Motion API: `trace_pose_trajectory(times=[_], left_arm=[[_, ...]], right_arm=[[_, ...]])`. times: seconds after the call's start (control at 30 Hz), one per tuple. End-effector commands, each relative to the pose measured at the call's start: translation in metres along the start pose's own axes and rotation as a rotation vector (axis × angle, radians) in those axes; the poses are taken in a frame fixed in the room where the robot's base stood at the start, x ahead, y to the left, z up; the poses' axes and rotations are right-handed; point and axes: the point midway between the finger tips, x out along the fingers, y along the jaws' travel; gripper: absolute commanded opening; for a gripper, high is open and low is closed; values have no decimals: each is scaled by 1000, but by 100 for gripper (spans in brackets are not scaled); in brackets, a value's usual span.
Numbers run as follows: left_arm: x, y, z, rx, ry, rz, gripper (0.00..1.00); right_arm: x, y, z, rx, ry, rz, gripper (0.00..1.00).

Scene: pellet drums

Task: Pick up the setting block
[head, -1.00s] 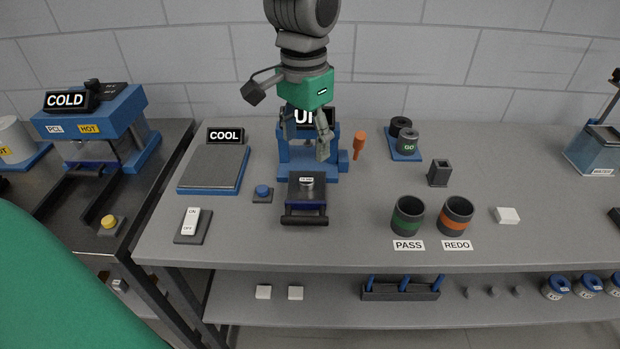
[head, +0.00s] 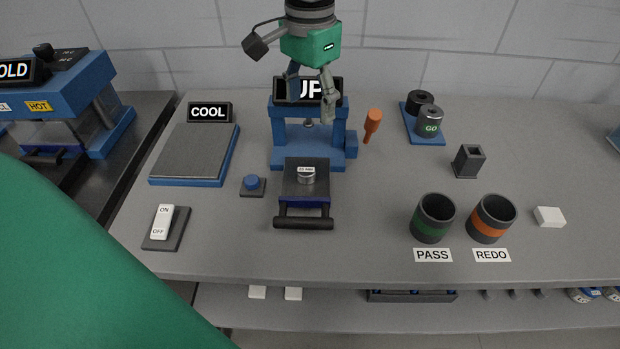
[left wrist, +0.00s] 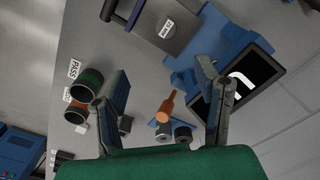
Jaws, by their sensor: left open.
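A small round silver piece with a white label (head: 306,175), which looks like the setting block, sits on the dark pull-out tray (head: 293,192) of the blue press (head: 338,133). Its label (left wrist: 166,28) also shows at the top of the left wrist view. My left gripper (head: 312,97) is open and empty, up by the press's UP sign, above and behind the block. In the left wrist view its fingers (left wrist: 152,84) are spread wide, with the block beyond them. My right gripper is not in view.
An orange-handled tool (head: 373,124) lies right of the press. A GO gauge stand (head: 424,137), a dark square holder (head: 468,162), PASS cup (head: 432,220) and REDO cup (head: 490,220) stand further right. The COOL plate (head: 194,155), blue button (head: 253,184) and switch (head: 162,226) are left.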

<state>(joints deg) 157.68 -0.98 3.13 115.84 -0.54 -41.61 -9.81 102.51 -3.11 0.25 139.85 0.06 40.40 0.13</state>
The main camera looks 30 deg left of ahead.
Motion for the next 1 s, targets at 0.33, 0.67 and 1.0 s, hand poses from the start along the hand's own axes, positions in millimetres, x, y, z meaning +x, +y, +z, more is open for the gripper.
trace_pose_trajectory(times=[0.33,0.67,1.0], left_arm=[[39,-1,-1,-1,-2,2,57],[98,0,-1,0,-6,1,57],[129,-3,0,-1,-4,2,57]], right_arm=[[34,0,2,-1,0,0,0],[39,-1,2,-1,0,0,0],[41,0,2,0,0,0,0]])
